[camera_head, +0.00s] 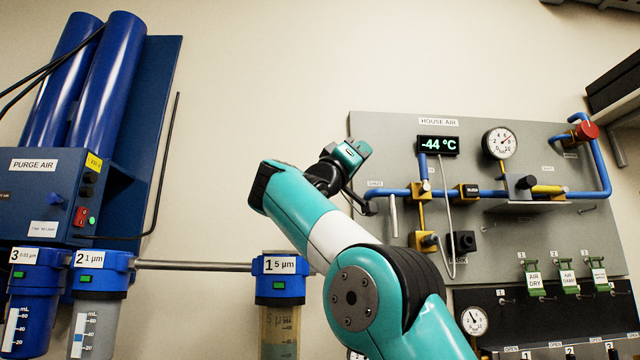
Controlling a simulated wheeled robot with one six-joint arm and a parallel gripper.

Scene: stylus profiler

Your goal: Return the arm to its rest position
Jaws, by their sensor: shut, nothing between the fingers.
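My teal and white arm rises from the lower right and bends at a large elbow joint toward the upper left. Its wrist end, with my gripper (350,156), is raised in front of the left edge of the grey HOUSE AIR panel (390,140). The gripper is small and seen at an angle; it looks shut and empty. The fingertips are hard to make out against the dark wrist parts. My arm covers part of the panel's lower left and the area right of filter 1.
Blue pipes (590,195), a gauge (500,142) and a -44 °C display (437,146) are on the panel. Filter 1 (280,290) hangs left of my elbow; filters 2 (102,262) and 3 (36,262) hang below the PURGE AIR unit (40,190). Bare wall lies above my arm.

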